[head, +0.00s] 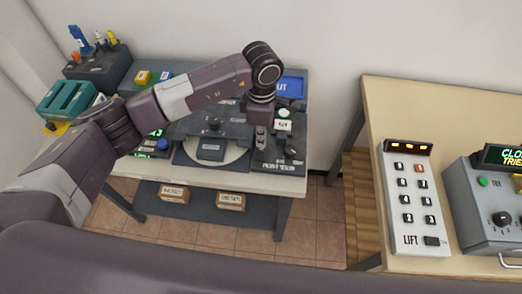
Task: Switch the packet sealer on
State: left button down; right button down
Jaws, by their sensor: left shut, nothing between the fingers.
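On the left bench stands a dark machine with a round light plate (236,160). On its right is a dark control panel (272,160), with a label at its front edge too small to read surely; I cannot tell for certain that this is the packet sealer. My left gripper (261,142) points down over the left part of this panel, shut and empty. I cannot tell whether its tips touch it. My right gripper is out of view.
A blue tray (291,87) lies behind the panel. A teal rack (67,99) and a dark tool holder (103,68) stand at the left. On the right table are a white LIFT keypad (412,200) and a grey box (488,205) with a display. Boxes sit on the lower shelf.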

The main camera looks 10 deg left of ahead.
pick_arm(q)
jog(key=shift+f+b, duration=1.15)
jog(key=shift+f, duration=0.1)
dwell(0.8)
jog(key=shift+r, duration=0.1)
jog(key=shift+r+p, duration=1.55)
jog(key=shift+r, duration=1.95)
